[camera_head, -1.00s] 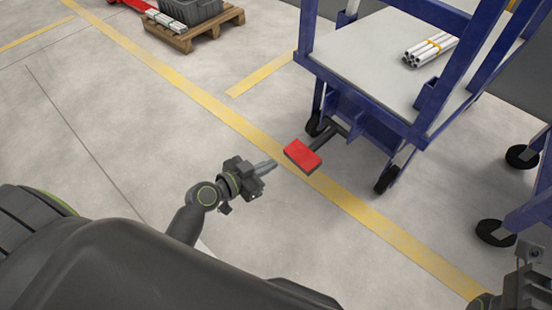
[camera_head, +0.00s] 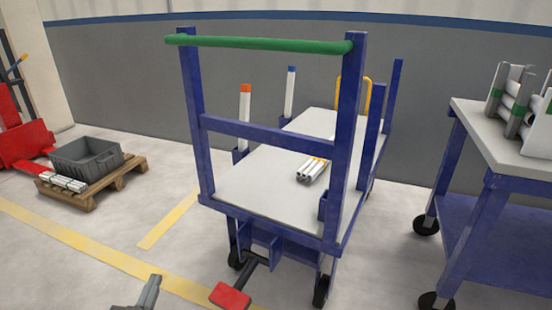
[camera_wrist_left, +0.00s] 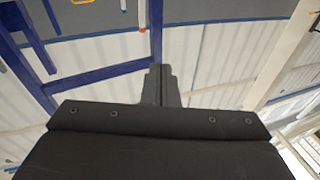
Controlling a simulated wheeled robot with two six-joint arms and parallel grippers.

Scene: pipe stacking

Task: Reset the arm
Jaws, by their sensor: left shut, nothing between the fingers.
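My left gripper (camera_head: 150,291) shows at the bottom edge of the head view, left of the red pedal (camera_head: 230,297) of the blue cart. Its fingers are shut with nothing between them. In the left wrist view the closed dark fingers (camera_wrist_left: 160,82) stand in the middle, with blue frame bars beyond them. The gripper is apart from the cart and touches nothing that I can see. The rest of the left arm is out of the head view. My right gripper is not in view.
The blue cart (camera_head: 277,130) with a green handle (camera_head: 262,44) carries a pipe bundle (camera_head: 313,170) on its grey deck. A blue table (camera_head: 500,165) with pipes in a rack stands right. A pallet (camera_head: 95,185) with a grey crate (camera_head: 87,160) is at left. Floor at lower left is clear.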

